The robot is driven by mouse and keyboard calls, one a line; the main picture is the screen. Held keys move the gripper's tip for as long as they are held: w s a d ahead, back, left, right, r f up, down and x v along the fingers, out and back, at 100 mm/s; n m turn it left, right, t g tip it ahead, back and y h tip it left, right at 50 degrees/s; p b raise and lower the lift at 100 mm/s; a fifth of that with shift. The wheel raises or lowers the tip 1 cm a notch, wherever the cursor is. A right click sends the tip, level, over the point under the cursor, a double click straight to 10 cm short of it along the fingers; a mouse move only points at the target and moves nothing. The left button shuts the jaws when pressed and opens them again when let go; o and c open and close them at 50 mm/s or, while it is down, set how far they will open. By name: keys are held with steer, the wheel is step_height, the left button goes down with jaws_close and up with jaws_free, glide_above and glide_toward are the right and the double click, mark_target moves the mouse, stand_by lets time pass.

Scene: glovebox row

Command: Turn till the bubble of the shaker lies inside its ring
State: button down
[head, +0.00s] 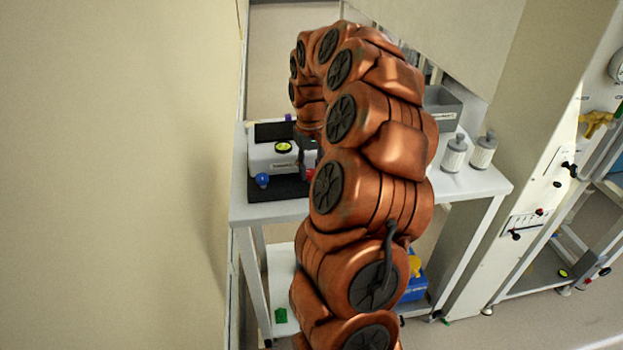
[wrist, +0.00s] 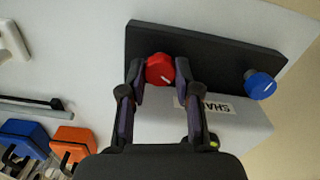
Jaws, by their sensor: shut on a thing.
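The shaker (head: 263,160) is a white box on a black base (head: 285,188), on the bench at the left. Its round yellow-green bubble level (head: 283,147) sits on top; it is too small to tell where the bubble lies. A blue knob (head: 262,180) is at the left front corner and a red knob (head: 310,174) at the right. In the wrist view the shaker is turned around, with its label partly hidden. My gripper (wrist: 161,76) is shut on the red knob (wrist: 159,67), a finger on each side. The blue knob (wrist: 260,85) stands free. The level is mostly hidden there.
Two white bottles (head: 454,154) and a grey bin (head: 442,106) stand on the bench at the right. Blue (wrist: 22,136) and orange (wrist: 73,141) items lie at the wrist view's lower left. A wall (head: 120,180) closes off the left.

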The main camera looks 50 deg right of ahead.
mark_target(311, 172)
steer(key=shift+f+m+b, duration=0.1)
steer(key=shift+m+b, duration=1)
steer(key=shift+b, duration=0.25)
steer(key=c, duration=1.1)
jaws_free()
steer(key=shift+r, duration=0.2)
step_height(311, 172, up, 12)
steer(key=shift+f, duration=0.1)
